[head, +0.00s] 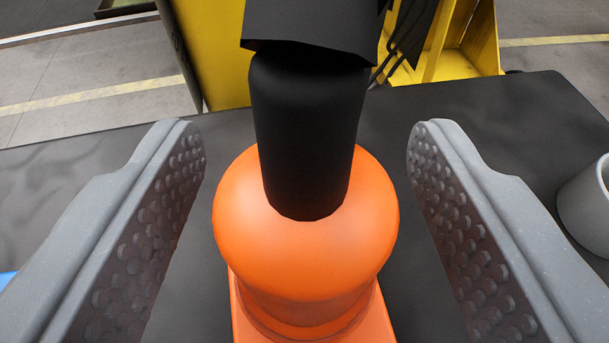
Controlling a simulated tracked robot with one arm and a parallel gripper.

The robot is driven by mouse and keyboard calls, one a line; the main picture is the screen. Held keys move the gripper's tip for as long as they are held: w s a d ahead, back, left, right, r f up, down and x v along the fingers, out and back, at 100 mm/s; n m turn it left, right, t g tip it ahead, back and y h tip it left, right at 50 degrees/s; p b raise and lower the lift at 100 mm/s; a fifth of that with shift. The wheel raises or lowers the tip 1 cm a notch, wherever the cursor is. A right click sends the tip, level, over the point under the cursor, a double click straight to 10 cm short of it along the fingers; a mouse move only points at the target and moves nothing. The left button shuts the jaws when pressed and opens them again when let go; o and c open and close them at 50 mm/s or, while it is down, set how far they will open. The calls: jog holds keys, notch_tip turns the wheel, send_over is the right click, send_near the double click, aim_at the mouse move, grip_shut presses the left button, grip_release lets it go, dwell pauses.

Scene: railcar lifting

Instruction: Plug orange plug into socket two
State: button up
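The orange plug (305,250) stands in the middle of the head view, with a rounded orange body and a thick black cable sleeve (308,140) rising from its top. My gripper (290,130) is open, with one grey dimpled finger on the left of the plug and one on the right. A gap shows between each finger and the plug, so neither touches it. The lower end of the plug is cut off by the bottom edge of the picture. No socket can be made out in this view.
The plug is over a dark flat surface (480,120). A grey cylindrical object (588,205) is at the right edge. A yellow structure (215,50) with black cables stands behind. A bit of blue (6,284) shows at the far left.

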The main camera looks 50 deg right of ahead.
jog(key=shift+a, duration=0.1)
jog(key=p+v, duration=0.3)
jog(key=v, duration=1)
jog(key=shift+s+a, duration=0.2)
jog(key=shift+s, duration=0.05)
jog(key=shift+r, duration=0.1)
jog(key=d+r+n+t+y+p, duration=0.1)
jog(key=d+r+n+y+p, duration=0.2)
jog(key=d+r, duration=0.8)
jog(key=w+d+r+n+t+y+p, duration=0.1)
jog(key=d+r+n+y+p, duration=0.3)
jog(key=d+r, duration=0.7)
notch_tip(320, 180, up, 5)
jog(key=shift+r+t+y, duration=0.2)
jog(key=shift+t+y, duration=0.2)
jog(key=shift+y, duration=0.3)
jog(key=s+d+r+n+t+y, duration=0.1)
jog(key=r, duration=0.1)
jog(key=s+d+r+n+t+y+p, duration=0.1)
jog(key=d+r, duration=0.1)
jog(key=r, duration=0.1)
jog(key=s+d+r+n+t+p, duration=0.1)
jog(key=s+d+r, duration=0.1)
jog(key=r, duration=0.1)
jog(key=shift+d+r+y, duration=0.1)
jog(key=shift+r+y, duration=0.05)
jog(key=shift+y, duration=0.25)
jog(key=shift+c, duration=0.4)
